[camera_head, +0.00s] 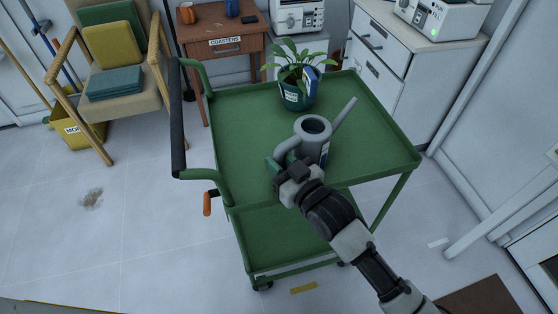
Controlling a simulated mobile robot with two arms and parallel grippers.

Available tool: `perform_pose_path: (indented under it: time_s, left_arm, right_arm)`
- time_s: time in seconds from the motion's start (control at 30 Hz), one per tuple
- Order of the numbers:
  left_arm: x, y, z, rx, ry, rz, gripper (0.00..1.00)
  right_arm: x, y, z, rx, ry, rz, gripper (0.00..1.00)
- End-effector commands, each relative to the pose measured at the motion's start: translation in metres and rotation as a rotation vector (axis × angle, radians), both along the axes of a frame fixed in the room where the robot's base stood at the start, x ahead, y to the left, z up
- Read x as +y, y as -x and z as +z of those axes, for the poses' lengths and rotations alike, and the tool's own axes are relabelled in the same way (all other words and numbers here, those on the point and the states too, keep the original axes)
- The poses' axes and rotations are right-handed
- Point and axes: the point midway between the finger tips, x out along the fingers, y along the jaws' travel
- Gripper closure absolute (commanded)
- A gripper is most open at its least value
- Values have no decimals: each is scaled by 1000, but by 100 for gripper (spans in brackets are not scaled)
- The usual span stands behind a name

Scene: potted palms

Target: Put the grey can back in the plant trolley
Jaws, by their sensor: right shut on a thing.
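A green two-level trolley (238,128) stands in the middle of the head view, with a dark handle at its left end. The grey can (312,127), a watering can with a long spout, is upright over the near half of the trolley's top tray. I cannot tell whether its base touches the tray. My right gripper (285,165) comes in from the lower right and is shut on the can at its handle side, hiding part of the handle. My left gripper is not in view.
A potted plant (298,92) in a dark green pot stands at the far side of the top tray. The tray's left part and the lower shelf (275,240) look clear. Behind are a wooden coaster table (225,50), a chair (110,70) and a white drawer cabinet (385,55).

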Motion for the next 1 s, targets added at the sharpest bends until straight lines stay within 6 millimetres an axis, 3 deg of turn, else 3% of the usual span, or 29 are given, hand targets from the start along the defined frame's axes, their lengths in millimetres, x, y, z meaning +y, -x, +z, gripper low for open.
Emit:
perform_pose_path:
  time_s: [0.03,0.2,0.57,1.0]
  left_arm:
    - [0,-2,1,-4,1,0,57]
    - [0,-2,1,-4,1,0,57]
    - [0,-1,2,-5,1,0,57]
    - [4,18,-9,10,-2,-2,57]
  right_arm:
    - [0,0,-2,1,1,0,74]
    - [0,0,-1,1,1,0,50]
    - [-2,2,2,2,1,0,50]
    - [-58,69,2,3,3,0,50]
